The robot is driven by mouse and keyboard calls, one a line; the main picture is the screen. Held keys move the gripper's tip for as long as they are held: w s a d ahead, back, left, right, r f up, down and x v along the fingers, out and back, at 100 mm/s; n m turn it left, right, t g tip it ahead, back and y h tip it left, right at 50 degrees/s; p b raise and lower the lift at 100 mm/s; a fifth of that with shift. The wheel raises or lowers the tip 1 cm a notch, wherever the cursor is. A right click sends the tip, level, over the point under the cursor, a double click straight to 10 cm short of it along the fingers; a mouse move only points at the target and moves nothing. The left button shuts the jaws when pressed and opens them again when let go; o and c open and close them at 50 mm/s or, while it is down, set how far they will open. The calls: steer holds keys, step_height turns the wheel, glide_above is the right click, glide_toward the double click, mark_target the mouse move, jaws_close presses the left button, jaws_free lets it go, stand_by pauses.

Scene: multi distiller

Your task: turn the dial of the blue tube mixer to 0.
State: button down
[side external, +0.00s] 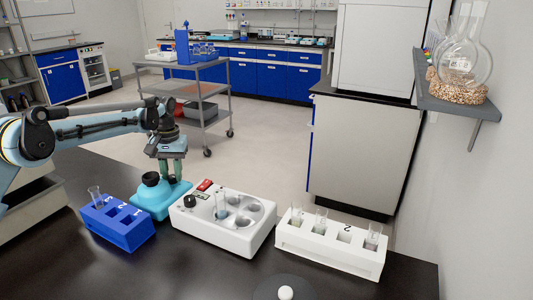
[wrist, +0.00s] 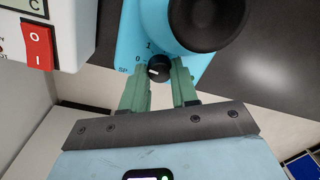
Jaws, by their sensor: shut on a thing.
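The blue tube mixer (side external: 160,200) is light blue with a black round cup on top. It stands on the dark bench between the blue rack and the white heater. In the wrist view the mixer (wrist: 130,45) shows its black dial (wrist: 159,66), with "0" and "1" printed beside it. A white mark shows on the dial's face; its exact setting is hard to read. My gripper (side external: 171,170) points down over the mixer's back part. In the wrist view the green fingers of my gripper (wrist: 160,75) are shut on the dial, one on each side.
A blue rack (side external: 128,232) with a tube is left of the mixer. A white heater (side external: 228,232) with a red switch stands close on its right. A white rack (side external: 335,255) with several tubes is farther right. The bench front is mostly clear.

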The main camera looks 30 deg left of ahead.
mark_target(174, 175)
steer(key=shift+n, duration=0.5)
steer(key=c, duration=0.9)
jaws_free()
steer(key=shift+o, duration=0.2)
step_height(174, 175, up, 12)
steer(key=shift+w+d, duration=0.15)
steer(key=shift+d, duration=0.05)
steer(key=shift+r, duration=0.1)
